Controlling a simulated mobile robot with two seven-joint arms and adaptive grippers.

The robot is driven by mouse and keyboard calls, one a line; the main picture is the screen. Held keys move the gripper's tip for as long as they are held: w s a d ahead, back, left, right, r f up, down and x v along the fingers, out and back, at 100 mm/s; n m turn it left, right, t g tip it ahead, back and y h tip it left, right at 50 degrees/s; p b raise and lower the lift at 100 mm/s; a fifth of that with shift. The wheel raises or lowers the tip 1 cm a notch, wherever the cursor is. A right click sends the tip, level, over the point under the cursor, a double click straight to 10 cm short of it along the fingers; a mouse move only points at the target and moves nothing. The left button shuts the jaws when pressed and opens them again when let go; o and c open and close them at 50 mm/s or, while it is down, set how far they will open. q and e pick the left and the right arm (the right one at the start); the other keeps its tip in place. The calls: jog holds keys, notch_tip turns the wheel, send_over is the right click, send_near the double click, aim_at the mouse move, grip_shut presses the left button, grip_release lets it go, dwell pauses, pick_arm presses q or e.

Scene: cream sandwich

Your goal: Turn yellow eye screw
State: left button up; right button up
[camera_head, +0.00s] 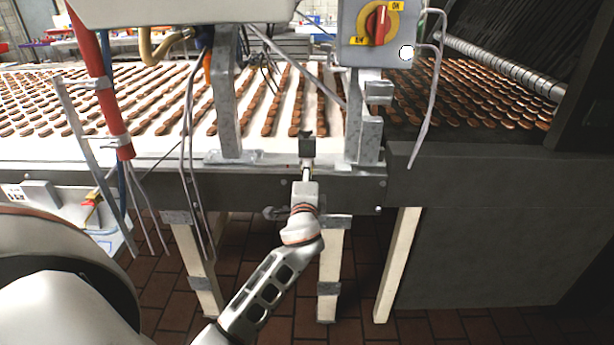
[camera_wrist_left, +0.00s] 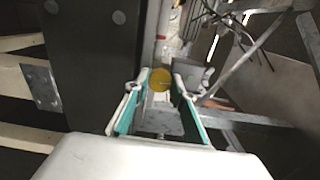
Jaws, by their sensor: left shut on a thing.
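The yellow eye screw (camera_wrist_left: 160,79) shows as a round yellow shape in the left wrist view, between the tips of my left gripper (camera_wrist_left: 159,88). The fingers close on it from both sides. In the head view my left gripper (camera_head: 306,175) is at the front rail of the conveyor, just below a small dark block (camera_head: 306,147). The gripper hides the eye screw there, so I cannot tell its turn angle. My right gripper is not in view.
The conveyor's front rail (camera_head: 260,183) runs across the view, with rows of brown biscuits behind it. A grey switch box with a red knob (camera_head: 378,25) hangs above right. Hanging cables and a red pipe (camera_head: 108,95) are at left. Legs (camera_head: 331,265) stand below.

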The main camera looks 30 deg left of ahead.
pick_arm(q)
jog(key=shift+n, duration=0.5)
jog(key=o, duration=1.1)
jog(key=v, duration=1.2)
jog(key=shift+s, duration=0.1)
